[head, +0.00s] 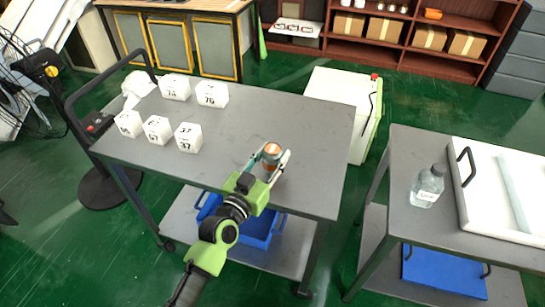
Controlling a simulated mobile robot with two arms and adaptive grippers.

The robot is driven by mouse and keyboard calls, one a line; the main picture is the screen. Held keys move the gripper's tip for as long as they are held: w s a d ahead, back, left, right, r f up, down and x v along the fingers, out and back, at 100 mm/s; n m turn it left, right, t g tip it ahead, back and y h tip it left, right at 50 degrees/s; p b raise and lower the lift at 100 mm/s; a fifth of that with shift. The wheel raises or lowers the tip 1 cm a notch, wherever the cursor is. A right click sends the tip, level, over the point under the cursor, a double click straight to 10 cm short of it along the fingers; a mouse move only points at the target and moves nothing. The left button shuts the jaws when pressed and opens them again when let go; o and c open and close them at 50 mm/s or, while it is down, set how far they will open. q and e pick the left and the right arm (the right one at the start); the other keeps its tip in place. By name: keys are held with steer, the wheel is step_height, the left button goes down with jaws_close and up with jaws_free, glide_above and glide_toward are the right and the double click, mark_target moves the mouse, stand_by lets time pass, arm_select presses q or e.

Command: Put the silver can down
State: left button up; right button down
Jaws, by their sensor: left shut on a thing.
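My left gripper (270,160) is over the right part of the grey cart top (300,125), near its front edge. Its fingers are shut on a small can (272,149), which shows an orange-brown round top rather than a plainly silver one. The fingers and gripper body hide much of the can's side. The can looks about upright. I cannot tell whether its base touches the cart top. My right gripper is not in view.
Several white numbered boxes (188,138) stand on the left of the cart top; its middle is clear. A blue bin (262,232) sits on the shelf below. On the right table (420,150) are a clear bottle (428,187) and a white tray (470,205).

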arm_select(q)
steer(key=shift+f, duration=0.2)
steer(key=shift+f, duration=0.15)
steer(key=o, duration=1.2)
steer(key=shift+r, duration=0.25)
steer(key=shift+v, duration=6)
